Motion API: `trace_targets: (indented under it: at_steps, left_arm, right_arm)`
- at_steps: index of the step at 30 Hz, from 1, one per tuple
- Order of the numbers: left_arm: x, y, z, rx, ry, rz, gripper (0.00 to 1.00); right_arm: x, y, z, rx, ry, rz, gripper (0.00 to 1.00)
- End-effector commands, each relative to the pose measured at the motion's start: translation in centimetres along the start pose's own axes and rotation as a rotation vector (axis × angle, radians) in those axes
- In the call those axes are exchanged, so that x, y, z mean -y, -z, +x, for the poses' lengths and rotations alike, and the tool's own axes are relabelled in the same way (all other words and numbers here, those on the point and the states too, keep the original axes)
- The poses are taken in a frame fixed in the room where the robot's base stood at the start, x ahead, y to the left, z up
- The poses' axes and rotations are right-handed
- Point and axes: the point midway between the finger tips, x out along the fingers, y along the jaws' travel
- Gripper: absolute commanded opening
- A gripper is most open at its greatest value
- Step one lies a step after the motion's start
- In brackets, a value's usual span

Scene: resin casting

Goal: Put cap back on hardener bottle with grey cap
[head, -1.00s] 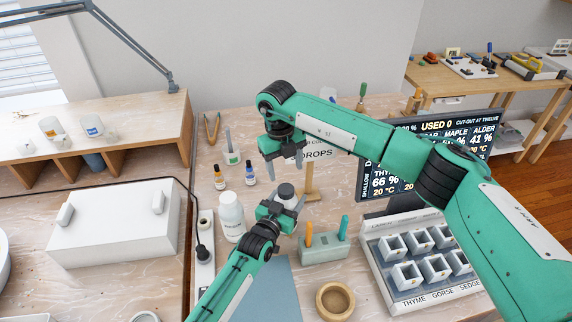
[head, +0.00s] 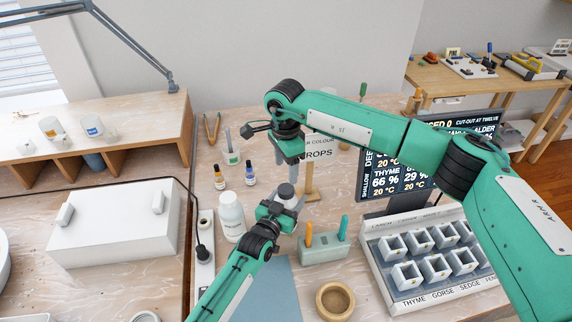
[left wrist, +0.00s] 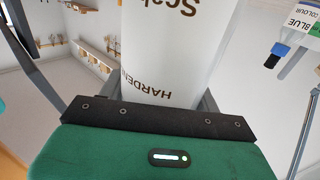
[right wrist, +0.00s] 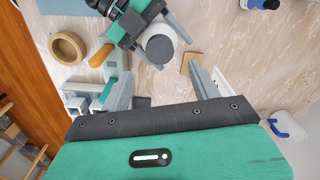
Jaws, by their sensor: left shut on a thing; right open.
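The white hardener bottle (left wrist: 180,50) stands upright in my left gripper (head: 286,206), which is shut around its body; part of the word HARDENER shows on it in the left wrist view. A grey cap (head: 286,190) sits on top of the bottle. From above, in the right wrist view, the grey cap (right wrist: 159,48) shows as a disc inside a paler rim. Whether it is fully tightened I cannot tell. My right gripper (right wrist: 160,82) is open and empty, fingers pointing down, above and a little behind the cap in the head view.
A larger white bottle (head: 231,214) stands just left of my left gripper. Two small dropper bottles (head: 219,178) (head: 250,174) are behind it. A pale green holder (head: 322,250) with sticks, a wooden ring bowl (head: 335,301) and a mould rack (head: 430,285) lie to the right.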

Motion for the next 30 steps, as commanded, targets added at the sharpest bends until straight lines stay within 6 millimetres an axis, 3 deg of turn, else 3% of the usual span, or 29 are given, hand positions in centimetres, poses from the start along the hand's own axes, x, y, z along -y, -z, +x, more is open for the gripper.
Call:
trace_targets:
  at_steps: [6,19,30]
  left_arm:
    - [0.0,-0.1,0.0,0.001,0.0,0.0,0.0]
    - [0.0,-0.1,0.0,0.001,0.0,0.0,0.0]
    - [0.0,-0.1,0.0,0.001,0.0,0.0,0.0]
  right_arm:
    - [-0.1,0.0,-0.1,0.006,0.005,-0.115,0.63]
    - [-0.1,0.0,0.3,0.006,0.004,-0.124,0.63]
    - [-0.1,-0.1,5.4,0.007,0.002,-0.122,0.63]
